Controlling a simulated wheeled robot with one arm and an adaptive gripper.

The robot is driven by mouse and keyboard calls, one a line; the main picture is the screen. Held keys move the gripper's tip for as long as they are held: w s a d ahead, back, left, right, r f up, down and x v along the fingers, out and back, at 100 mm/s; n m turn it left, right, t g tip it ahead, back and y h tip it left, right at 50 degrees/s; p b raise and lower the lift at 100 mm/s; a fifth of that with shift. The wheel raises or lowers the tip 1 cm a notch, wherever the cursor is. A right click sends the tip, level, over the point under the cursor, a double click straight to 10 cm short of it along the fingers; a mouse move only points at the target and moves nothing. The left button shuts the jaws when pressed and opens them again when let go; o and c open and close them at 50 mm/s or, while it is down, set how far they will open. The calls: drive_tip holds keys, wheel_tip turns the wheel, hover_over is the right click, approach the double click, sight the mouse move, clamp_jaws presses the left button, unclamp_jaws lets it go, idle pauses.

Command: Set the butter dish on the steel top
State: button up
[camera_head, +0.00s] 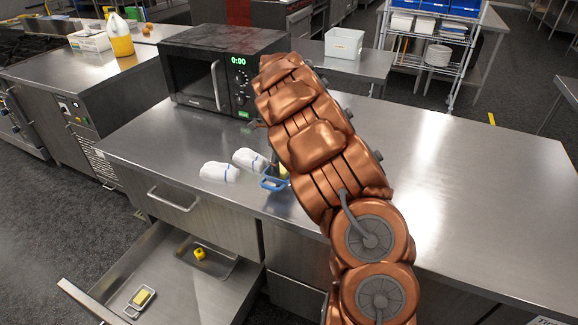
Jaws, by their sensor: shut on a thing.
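A small blue-rimmed dish with a bit of yellow in it, which looks like the butter dish (272,185), is at the front of the steel top (455,190), partly covered by my arm. My gripper (277,170) is mostly hidden behind my arm; a dark sliver of it shows at the dish, and it is shut on it. I cannot tell whether the dish touches the steel top or hangs just above it.
Two white cloth-like items with blue bands (218,172) lie left of the dish. A microwave (215,75) stands behind. An open drawer (185,295) below holds a small tray with a yellow block (140,297) and a yellow item (199,253). The right of the top is clear.

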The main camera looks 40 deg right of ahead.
drive_tip(key=shift+s+d+f, duration=0.1)
drive_tip(key=shift+s+d, duration=0.1)
drive_tip(key=shift+d, duration=0.35)
drive_tip(key=shift+s+d, duration=0.15)
drive_tip(key=shift+d, duration=0.4)
drive_tip(key=shift+f+p, duration=1.2)
drive_tip(key=shift+f, duration=0.5)
drive_tip(key=shift+f, duration=0.1)
drive_tip(key=shift+f, duration=0.1)
drive_tip(key=o, duration=1.3)
